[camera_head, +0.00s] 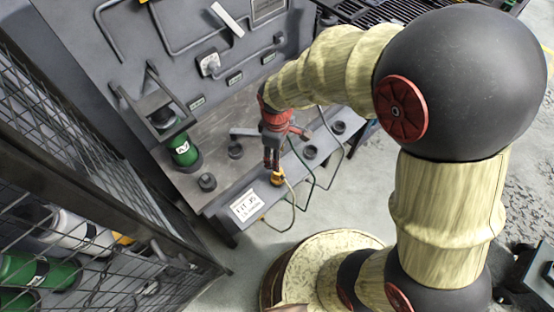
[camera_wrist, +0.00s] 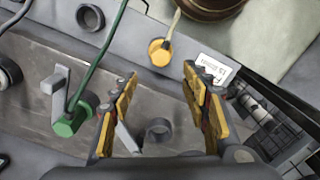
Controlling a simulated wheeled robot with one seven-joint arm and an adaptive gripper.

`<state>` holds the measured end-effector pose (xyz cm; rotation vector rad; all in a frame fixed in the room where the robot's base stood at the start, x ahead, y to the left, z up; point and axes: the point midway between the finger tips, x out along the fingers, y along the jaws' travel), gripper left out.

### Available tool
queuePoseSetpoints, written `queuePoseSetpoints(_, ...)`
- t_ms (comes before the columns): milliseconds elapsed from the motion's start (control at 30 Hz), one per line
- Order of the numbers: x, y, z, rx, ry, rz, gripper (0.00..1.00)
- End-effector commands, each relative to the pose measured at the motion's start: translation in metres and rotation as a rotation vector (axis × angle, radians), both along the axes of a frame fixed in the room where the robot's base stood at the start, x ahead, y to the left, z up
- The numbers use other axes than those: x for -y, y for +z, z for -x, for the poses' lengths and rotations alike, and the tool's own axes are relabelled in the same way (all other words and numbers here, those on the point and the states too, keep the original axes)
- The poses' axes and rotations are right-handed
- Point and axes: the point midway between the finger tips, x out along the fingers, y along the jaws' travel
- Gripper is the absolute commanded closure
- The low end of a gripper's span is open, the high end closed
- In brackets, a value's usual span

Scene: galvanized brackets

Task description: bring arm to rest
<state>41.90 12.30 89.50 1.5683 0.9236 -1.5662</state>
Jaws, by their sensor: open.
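My gripper (camera_head: 272,155) points down over the front part of a grey workbench (camera_head: 240,112). In the wrist view its two yellow-padded fingers (camera_wrist: 160,76) are spread apart, with nothing between them. A yellow plug (camera_wrist: 160,52) on a pale cable lies just beyond the fingertips, near the bench's front edge; it also shows in the head view (camera_head: 277,179), just under the fingers. I cannot tell the exact gap between plug and fingers. A green plug (camera_wrist: 70,123) on a green cable is left of the fingers in the wrist view, beside a grey bracket (camera_wrist: 56,82).
Several dark round sockets stand on the bench, one at its front left (camera_head: 207,182). A green cylinder (camera_head: 183,152) stands at its left end under a dark frame. A wire mesh cage (camera_head: 90,165) with green and white cylinders is at the left. Cables loop off the bench's front.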

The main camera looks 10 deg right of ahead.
Motion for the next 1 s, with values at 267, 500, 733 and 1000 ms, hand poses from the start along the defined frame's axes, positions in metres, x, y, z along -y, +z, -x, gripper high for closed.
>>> queuePoseSetpoints(267, 0.000, 0.005, 0.000, -0.001, 0.000, 0.000, 0.53)
queuePoseSetpoints(500, 0.000, 0.005, 0.000, -0.001, 0.000, 0.000, 0.53)
queuePoseSetpoints(733, 0.001, 0.005, 0.003, -0.011, -0.079, 0.004, 0.53)
queuePoseSetpoints(1000, 0.019, 0.030, 0.046, -0.056, -0.404, 0.029, 0.53)
